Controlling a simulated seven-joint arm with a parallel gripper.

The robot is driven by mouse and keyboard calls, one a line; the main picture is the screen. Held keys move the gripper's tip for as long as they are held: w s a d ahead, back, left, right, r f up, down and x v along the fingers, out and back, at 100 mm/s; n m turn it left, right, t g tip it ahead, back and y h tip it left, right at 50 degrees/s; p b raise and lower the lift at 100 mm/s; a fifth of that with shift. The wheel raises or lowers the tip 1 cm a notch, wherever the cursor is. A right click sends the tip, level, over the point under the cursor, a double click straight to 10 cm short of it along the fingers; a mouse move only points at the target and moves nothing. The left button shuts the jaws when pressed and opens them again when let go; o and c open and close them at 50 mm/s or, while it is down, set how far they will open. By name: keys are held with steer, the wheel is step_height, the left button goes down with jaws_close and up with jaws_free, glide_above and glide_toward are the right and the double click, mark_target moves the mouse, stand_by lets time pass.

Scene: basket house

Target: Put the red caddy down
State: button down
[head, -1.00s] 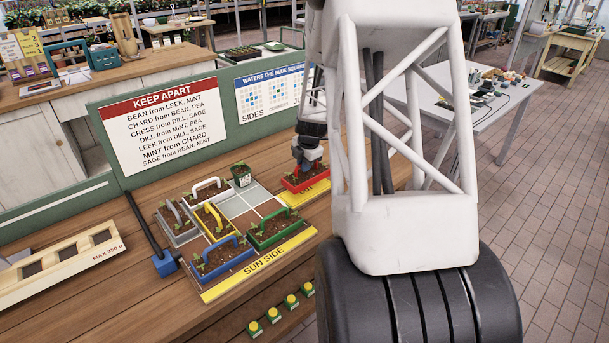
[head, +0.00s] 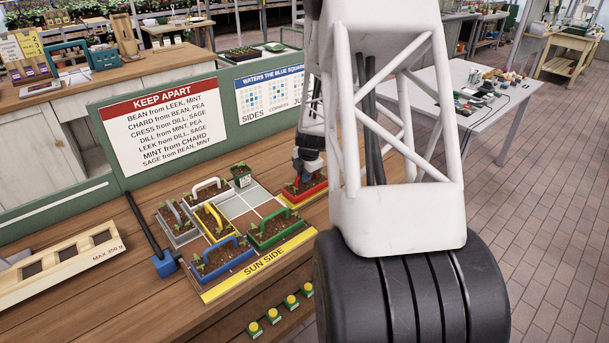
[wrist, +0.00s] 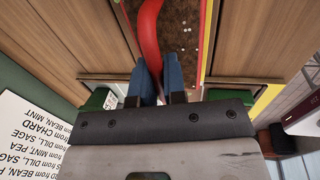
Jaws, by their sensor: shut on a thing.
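The red caddy (head: 312,189) holds dark soil and seedlings. In the head view it is at the right end of the gridded board (head: 240,207), beside the yellow strip, partly hidden by my arm. My gripper (head: 305,178) is over it. In the wrist view the blue fingers of my gripper (wrist: 161,92) are shut on the red handle (wrist: 149,40), with soil below. I cannot tell whether the caddy's base touches the board.
Blue (head: 222,262), green (head: 273,230), yellow (head: 212,218), white-handled (head: 209,189) and grey (head: 178,220) caddies stand on the board. Some middle squares are bare. A green sign panel (head: 160,125) rises behind.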

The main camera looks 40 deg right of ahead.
mark_target(309, 187)
steer(key=shift+f, duration=0.1)
steer(key=c, duration=1.2)
jaws_free()
steer(key=r, duration=0.4)
steer(key=s+r, duration=0.1)
steer(key=r, duration=0.3)
steer(key=s+r, duration=0.1)
steer(key=r, duration=0.3)
steer(key=shift+s, duration=0.15)
